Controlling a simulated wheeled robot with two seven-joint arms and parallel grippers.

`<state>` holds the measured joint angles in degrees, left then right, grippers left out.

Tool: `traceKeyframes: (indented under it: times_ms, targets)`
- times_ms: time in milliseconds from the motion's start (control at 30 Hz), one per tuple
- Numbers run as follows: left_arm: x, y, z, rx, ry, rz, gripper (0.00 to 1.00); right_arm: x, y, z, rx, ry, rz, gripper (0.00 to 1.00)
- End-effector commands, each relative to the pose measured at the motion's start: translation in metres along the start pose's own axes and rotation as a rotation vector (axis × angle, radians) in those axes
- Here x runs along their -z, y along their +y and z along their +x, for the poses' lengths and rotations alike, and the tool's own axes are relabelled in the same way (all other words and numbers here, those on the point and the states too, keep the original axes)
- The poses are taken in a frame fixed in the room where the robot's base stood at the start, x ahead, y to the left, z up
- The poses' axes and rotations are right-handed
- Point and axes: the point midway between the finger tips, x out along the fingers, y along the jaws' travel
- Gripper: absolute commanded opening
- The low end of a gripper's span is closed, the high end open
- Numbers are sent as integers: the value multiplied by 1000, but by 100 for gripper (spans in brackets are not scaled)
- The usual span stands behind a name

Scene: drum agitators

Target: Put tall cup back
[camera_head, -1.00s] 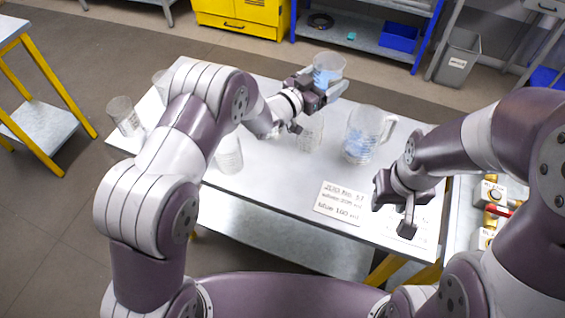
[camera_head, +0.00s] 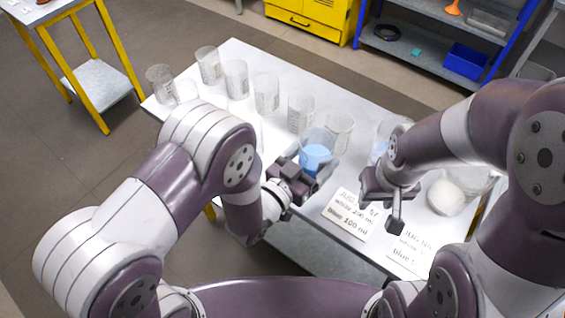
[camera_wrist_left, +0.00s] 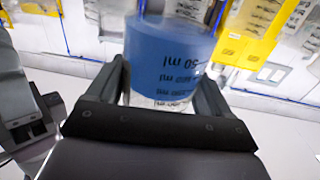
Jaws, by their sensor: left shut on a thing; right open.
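My left gripper (camera_head: 308,178) is shut on a clear cup with blue contents (camera_head: 316,150), above the near part of the white table. In the left wrist view the cup (camera_wrist_left: 165,55) stands between the two fingers, with volume marks such as "50 ml" readable on it. My right gripper (camera_head: 392,205) is open and empty, over the right part of the table near the printed cards. Several empty clear cups stand in a row along the table, among them one at the far left (camera_head: 160,78) and one in the middle (camera_head: 266,95). I cannot tell which is the tall one.
The white table (camera_head: 165,115) carries a jug with blue contents (camera_head: 384,135), partly behind my right arm, a container with white contents (camera_head: 446,197) and two printed cards, one in front (camera_head: 352,214). A yellow-legged table (camera_head: 95,85) stands left. A blue shelf (camera_head: 425,60) stands behind.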

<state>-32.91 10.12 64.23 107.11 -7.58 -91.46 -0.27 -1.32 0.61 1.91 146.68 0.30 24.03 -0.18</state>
Motion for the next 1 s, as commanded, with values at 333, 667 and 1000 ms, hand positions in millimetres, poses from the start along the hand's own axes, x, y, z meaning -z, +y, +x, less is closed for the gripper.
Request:
traceKeyframes:
  times_ms: [333, 667, 1000]
  targets:
    - [-44, -76, 0, 3, 2, -2, 36, 1, 0, -7, 0, 0, 0, 43]
    - [-87, -82, 0, -1, 1, -2, 36, 1, 0, -9, 0, 0, 0, 43]
    - [-93, -82, 0, -1, 2, -1, 36, 1, 0, -5, 0, 0, 0, 43]
